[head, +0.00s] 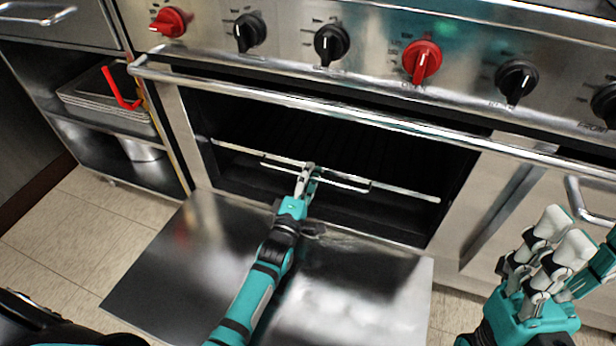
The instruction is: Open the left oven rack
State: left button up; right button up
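The left oven (310,285) stands with its door folded down flat toward me. Inside its dark opening, a dark wire oven rack (290,132) lies behind a light metal front bar (400,189) with a smaller handle bar (345,184) at its middle. Whether the fingers are closed around the bar is too small to tell. My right gripper (550,240) is at the lower right, away from the rack, with its pale fingertips apart and nothing between them.
A long rail (350,112) runs across above the opening, below red and black knobs (332,44). Open shelves (120,130) with trays and a pot are at the left. Another oven door with a handle (585,205) is at the right. Tiled floor (85,225) is clear at the left.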

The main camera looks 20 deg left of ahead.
pick_arm(q)
grip_shut()
jog(key=shift+s, duration=0.15)
dwell(0.5)
